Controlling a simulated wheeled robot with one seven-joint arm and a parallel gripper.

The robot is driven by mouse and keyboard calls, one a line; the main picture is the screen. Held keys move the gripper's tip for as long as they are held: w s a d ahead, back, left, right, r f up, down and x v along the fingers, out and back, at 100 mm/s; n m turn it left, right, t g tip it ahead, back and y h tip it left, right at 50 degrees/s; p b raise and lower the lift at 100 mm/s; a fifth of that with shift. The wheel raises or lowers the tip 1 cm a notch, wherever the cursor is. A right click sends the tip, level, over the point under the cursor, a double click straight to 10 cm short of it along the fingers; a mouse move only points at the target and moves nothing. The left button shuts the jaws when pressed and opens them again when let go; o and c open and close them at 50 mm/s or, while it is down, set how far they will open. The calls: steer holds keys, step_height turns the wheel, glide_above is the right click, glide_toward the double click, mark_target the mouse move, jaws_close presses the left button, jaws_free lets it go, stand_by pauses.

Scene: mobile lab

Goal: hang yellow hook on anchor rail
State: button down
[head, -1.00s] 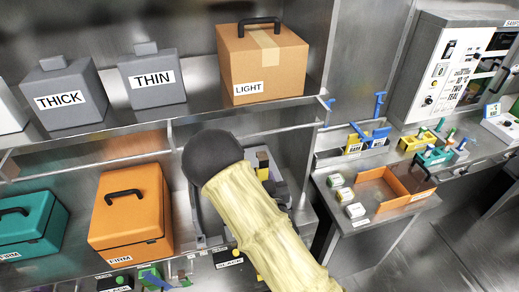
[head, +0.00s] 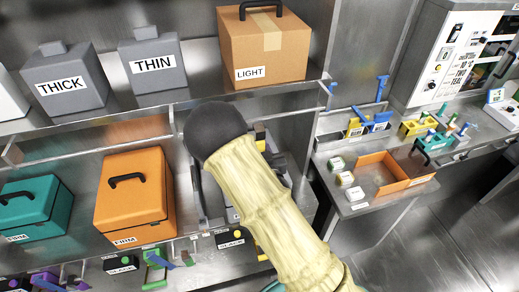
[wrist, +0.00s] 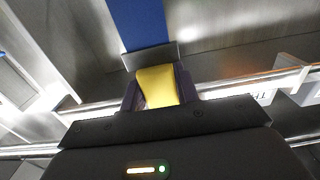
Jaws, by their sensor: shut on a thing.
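In the wrist view, my gripper (wrist: 157,86) is shut on a yellow piece (wrist: 158,84), the yellow hook as far as I can tell. Only its near face shows between the dark fingers, and its hook shape is hidden. A bright metal rail (wrist: 245,91) crosses behind the fingers, and I cannot tell whether the hook touches it or whether it is the anchor rail. A blue strip (wrist: 140,22) with a grey edge lies above the hook. In the head view, my arm covers most of the gripper area.
An orange case (head: 133,205) and a teal case (head: 35,215) stand left of my arm. Above are grey THICK (head: 65,95) and THIN (head: 155,75) blocks and a LIGHT carton (head: 262,50). An orange tray (head: 375,172) and small bottles stand on the right bench.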

steer(key=f+x, duration=0.1)
steer(key=x, duration=0.6)
steer(key=shift+p, duration=0.3)
stand_by(0.4)
steer(key=shift+s, duration=0.1)
steer(key=c, duration=1)
jaws_free()
steer(key=shift+o, duration=0.2)
steer(key=shift+d+f, duration=0.1)
